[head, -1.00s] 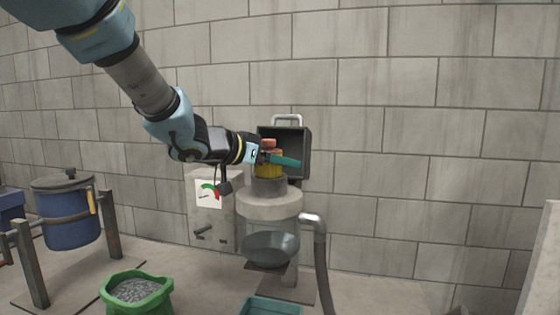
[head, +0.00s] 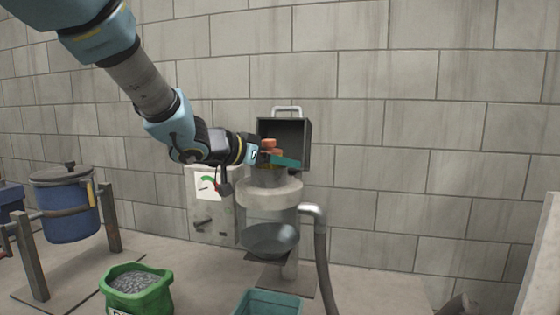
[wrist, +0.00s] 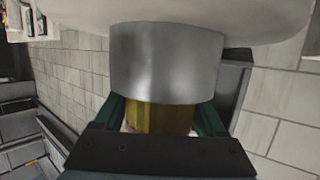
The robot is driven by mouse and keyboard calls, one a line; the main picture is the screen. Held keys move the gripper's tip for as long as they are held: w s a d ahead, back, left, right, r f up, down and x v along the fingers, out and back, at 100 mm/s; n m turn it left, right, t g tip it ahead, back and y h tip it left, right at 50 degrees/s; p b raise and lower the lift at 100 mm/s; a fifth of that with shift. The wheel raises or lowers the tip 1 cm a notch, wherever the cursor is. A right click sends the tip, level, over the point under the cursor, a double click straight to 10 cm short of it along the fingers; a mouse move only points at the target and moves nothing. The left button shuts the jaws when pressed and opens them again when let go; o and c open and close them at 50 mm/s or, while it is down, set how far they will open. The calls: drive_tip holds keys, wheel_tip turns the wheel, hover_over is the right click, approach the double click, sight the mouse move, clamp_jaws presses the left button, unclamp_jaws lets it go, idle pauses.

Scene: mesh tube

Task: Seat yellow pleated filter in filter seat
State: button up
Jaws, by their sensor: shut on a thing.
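My gripper (head: 281,157) is shut on the yellow pleated filter, at the top of the stand. The filter (wrist: 160,116) shows in the wrist view between the two green fingers, with one end inside the grey metal collar. The collar, the filter seat (head: 268,177), sits on a pale round body (head: 270,194). It also shows large in the wrist view (wrist: 165,62). In the head view only a sliver of yellow shows above the collar rim. How deep the filter sits inside is hidden.
An open dark lid (head: 296,132) with a handle stands behind the collar. A gauge box (head: 209,205) is at the left, a hose (head: 320,260) at the right. A green bag (head: 137,288) and teal bin (head: 268,305) stand in front.

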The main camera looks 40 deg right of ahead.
drive_tip(key=o, duration=1.5)
drive_tip(key=shift+f, duration=0.15)
drive_tip(key=shift+c, duration=0.2)
drive_tip(key=shift+a, duration=0.1)
drive_tip(key=b+v, duration=0.1)
drive_tip(key=v, duration=0.9)
drive_tip(key=shift+a+b, duration=0.3)
